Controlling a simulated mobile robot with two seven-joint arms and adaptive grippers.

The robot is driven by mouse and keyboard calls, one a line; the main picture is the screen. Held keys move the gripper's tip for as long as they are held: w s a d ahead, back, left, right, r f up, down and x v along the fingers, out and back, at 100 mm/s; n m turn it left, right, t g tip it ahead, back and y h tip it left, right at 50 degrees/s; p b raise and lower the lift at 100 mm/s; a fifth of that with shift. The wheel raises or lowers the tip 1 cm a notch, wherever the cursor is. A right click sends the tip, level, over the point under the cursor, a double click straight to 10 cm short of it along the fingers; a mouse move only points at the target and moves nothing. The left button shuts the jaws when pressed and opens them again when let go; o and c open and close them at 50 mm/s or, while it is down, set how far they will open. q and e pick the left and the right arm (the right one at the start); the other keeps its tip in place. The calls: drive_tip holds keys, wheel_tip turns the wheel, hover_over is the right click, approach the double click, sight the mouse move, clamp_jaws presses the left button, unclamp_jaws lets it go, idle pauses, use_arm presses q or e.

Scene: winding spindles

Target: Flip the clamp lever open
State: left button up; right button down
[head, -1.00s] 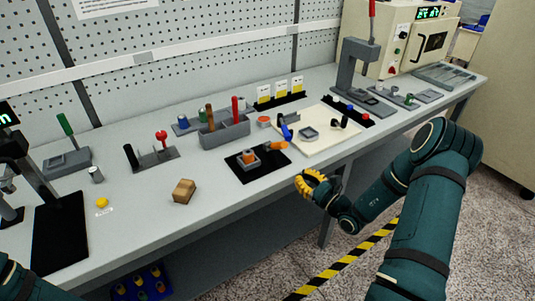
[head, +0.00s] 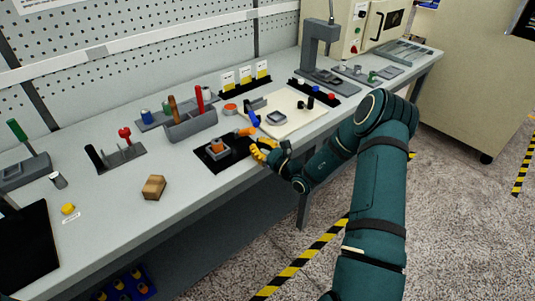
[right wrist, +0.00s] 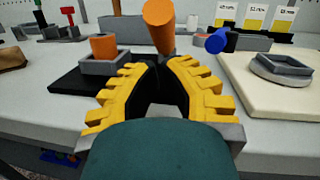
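The clamp lever appears as an orange handle (head: 244,132) at the right of a black mat (head: 241,151) near the bench's front edge. In the right wrist view, the orange handle (right wrist: 159,24) rises just beyond my fingertips. Beside it on the mat is a grey square block (head: 217,148) holding an orange cylinder, also seen in the right wrist view (right wrist: 104,47). My right gripper (head: 265,147) has yellow fingers, close to the handle's front right. In the right wrist view its fingertips (right wrist: 160,72) are apart, with nothing between them. My left gripper is out of view.
A cream tray (head: 290,121) with a grey square piece (head: 276,118) and a blue piece (head: 254,119) lies to the right. A grey tool holder (head: 190,126) stands behind the mat. A wooden block (head: 153,187) lies to the left. The bench between is clear.

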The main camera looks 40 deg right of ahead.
drive_tip(key=shift+x, duration=1.15)
drive_tip(key=shift+d+r, duration=0.1)
